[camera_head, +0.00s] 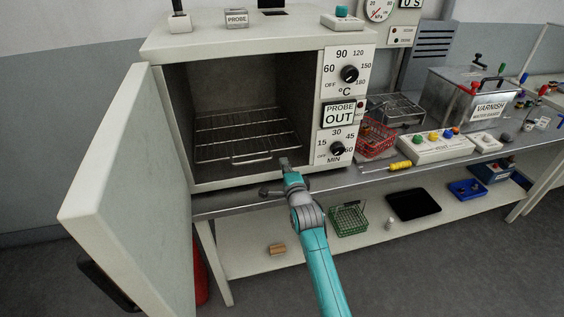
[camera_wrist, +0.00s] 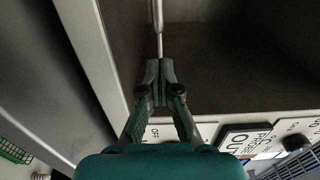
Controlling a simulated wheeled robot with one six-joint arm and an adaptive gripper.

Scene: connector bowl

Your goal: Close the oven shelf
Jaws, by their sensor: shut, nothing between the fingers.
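The oven (camera_head: 170,47) stands on the bench with its door (camera_head: 125,190) swung wide open to the left. Inside, the wire oven shelf (camera_head: 245,135) lies level low in the chamber, its front bar and small handle near the opening. My gripper (camera_head: 284,161) is at the lower right of the opening, close to the shelf's front. In the wrist view my gripper (camera_wrist: 158,70) is shut, with its fingertips at the end of a thin metal rod of the shelf (camera_wrist: 158,25). I cannot tell whether they touch.
The oven's control panel (camera_head: 346,95) is right of the opening. A red wire basket (camera_head: 375,138), a yellow screwdriver (camera_head: 386,167) and a varnish bath (camera_head: 465,100) stand on the bench to the right. A green basket (camera_head: 348,219) and black tray (camera_head: 413,204) lie on the lower shelf.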

